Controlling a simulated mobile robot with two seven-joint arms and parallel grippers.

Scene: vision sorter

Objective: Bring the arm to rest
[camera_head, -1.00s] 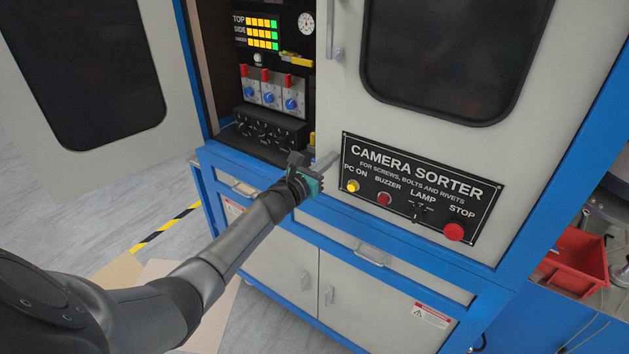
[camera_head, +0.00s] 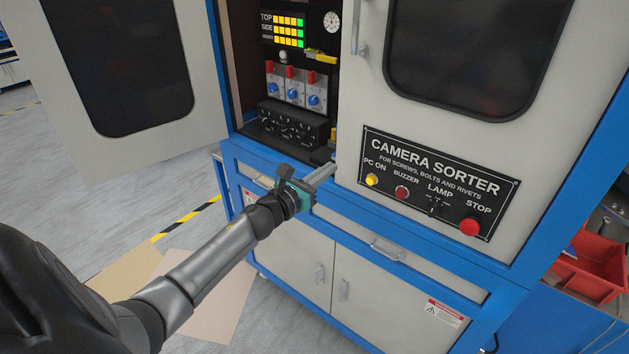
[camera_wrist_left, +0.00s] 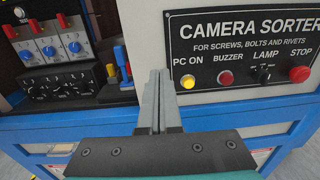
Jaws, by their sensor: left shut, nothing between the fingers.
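My left gripper (camera_head: 322,174) is shut and empty, held in the air in front of the camera sorter cabinet. Its fingers point toward the cabinet, just left of the black control panel (camera_head: 437,183). In the left wrist view the closed fingers (camera_wrist_left: 158,100) show below and left of the yellow PC ON button (camera_wrist_left: 188,82). The fingers appear clear of the panel. My right gripper is in neither view.
The left cabinet door (camera_head: 135,75) stands open, showing knobs and red switches (camera_head: 292,72) inside. The right door (camera_head: 462,30) is shut. A red bin (camera_head: 590,265) stands at the right.

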